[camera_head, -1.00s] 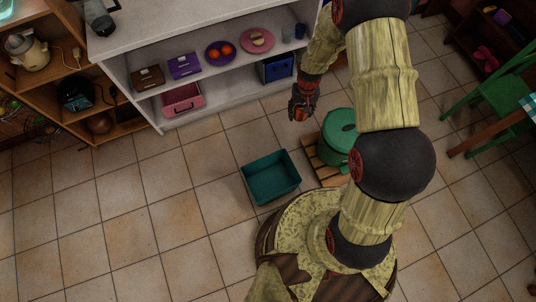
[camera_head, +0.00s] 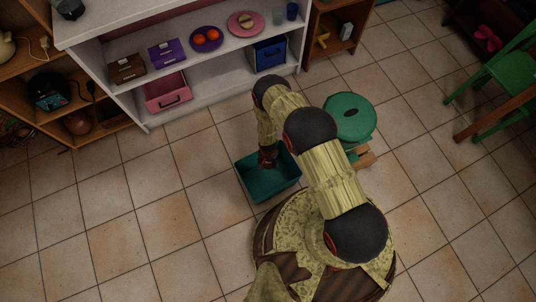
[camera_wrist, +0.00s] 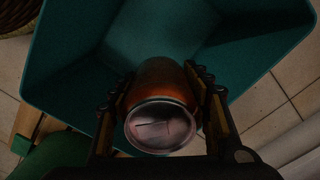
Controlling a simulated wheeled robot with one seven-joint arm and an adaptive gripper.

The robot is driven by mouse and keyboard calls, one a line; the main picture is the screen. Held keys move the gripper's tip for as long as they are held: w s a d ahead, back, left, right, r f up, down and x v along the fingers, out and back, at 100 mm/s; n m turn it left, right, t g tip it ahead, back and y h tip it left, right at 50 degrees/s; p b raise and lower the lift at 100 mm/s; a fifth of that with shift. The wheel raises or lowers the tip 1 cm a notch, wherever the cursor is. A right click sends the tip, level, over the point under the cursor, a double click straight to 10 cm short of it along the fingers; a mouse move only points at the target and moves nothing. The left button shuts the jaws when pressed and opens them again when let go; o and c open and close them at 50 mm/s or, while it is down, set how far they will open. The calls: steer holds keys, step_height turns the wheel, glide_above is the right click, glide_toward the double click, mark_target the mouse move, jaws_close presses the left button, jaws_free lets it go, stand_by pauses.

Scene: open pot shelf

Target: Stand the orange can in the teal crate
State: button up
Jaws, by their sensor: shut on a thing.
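The teal crate (camera_head: 262,190) stands on the tiled floor beside my base, with its open top up. My gripper (camera_head: 268,157) is over the back part of the crate in the head view, pointing down. In the wrist view my gripper (camera_wrist: 167,100) is shut on the orange can (camera_wrist: 160,77), with a finger on each side. The can's silver end (camera_wrist: 160,126) faces the camera and its body points down into the crate (camera_wrist: 75,72). I cannot tell whether the can touches the crate floor. The can is hidden in the head view.
A green lidded pot (camera_head: 350,115) stands on a wooden slatted stand (camera_head: 364,156) right of the crate. A white shelf (camera_head: 215,88) with boxes and plates is behind. Green chairs (camera_head: 508,82) are at the right. The floor left of the crate is clear.

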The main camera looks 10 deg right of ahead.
steer(key=s+f+b, duration=0.1)
steer(key=s+f, duration=0.2)
steer(key=f, duration=0.3)
steer(key=b, duration=0.3)
glide_above(268, 179)
steer(key=shift+m, duration=0.4)
step_height(268, 179, down, 6)
steer(key=shift+f+b, duration=0.9)
steer(key=shift+f, duration=1.5)
steer(key=shift+w+r, duration=0.1)
steer(key=o, duration=1)
step_height(268, 179, up, 12)
steer(key=p, duration=0.5)
